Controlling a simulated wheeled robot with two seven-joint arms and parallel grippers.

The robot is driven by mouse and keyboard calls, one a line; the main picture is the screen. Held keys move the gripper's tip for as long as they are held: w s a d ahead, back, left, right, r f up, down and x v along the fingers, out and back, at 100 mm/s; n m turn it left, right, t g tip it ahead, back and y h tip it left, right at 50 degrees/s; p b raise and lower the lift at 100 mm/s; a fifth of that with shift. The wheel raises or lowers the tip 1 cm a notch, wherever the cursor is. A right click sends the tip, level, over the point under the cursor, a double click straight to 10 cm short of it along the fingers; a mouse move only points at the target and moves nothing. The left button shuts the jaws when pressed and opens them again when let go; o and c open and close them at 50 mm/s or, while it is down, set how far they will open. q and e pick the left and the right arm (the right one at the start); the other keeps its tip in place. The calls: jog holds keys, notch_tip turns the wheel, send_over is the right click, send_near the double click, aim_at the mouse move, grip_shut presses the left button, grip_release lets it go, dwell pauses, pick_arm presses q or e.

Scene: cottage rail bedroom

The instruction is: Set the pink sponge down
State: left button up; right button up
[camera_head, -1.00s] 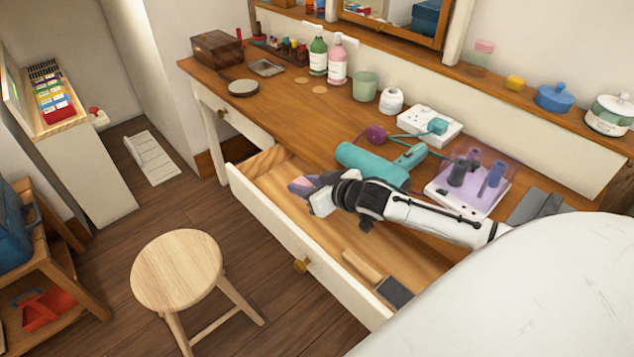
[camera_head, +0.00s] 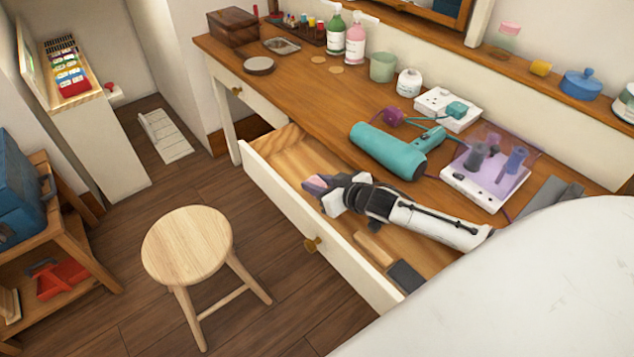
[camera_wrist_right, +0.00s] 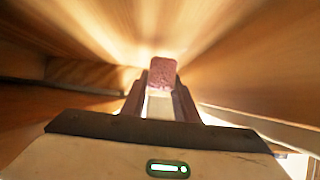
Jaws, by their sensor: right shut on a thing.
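The pink sponge (camera_head: 314,184) is held at the tip of my right gripper (camera_head: 325,190), which is shut on it. In the right wrist view the sponge (camera_wrist_right: 162,72) sits between the two fingertips (camera_wrist_right: 160,88), with wooden boards around it. The gripper is over or inside the open drawer (camera_head: 278,142), near its front wall. I cannot tell whether the sponge touches the drawer floor. My left gripper is not in view.
A wooden block with a dark end (camera_head: 374,248) lies in the drawer's near part. The drawer's far left part is bare. A teal hair dryer (camera_head: 390,150) and a white socket box (camera_head: 447,108) lie on the desk (camera_head: 300,90). A stool (camera_head: 187,245) stands in front.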

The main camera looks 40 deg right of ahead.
jog(key=shift+f, duration=0.35)
jog(key=o, duration=1)
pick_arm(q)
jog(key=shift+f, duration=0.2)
pick_arm(e)
jog(key=shift+r, duration=0.25)
pick_arm(q)
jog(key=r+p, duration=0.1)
jog(key=p, duration=0.1)
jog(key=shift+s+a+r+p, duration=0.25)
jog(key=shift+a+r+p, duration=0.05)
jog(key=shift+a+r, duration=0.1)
pick_arm(e)
jog(key=v, duration=1.2)
jog(key=shift+r, duration=0.4)
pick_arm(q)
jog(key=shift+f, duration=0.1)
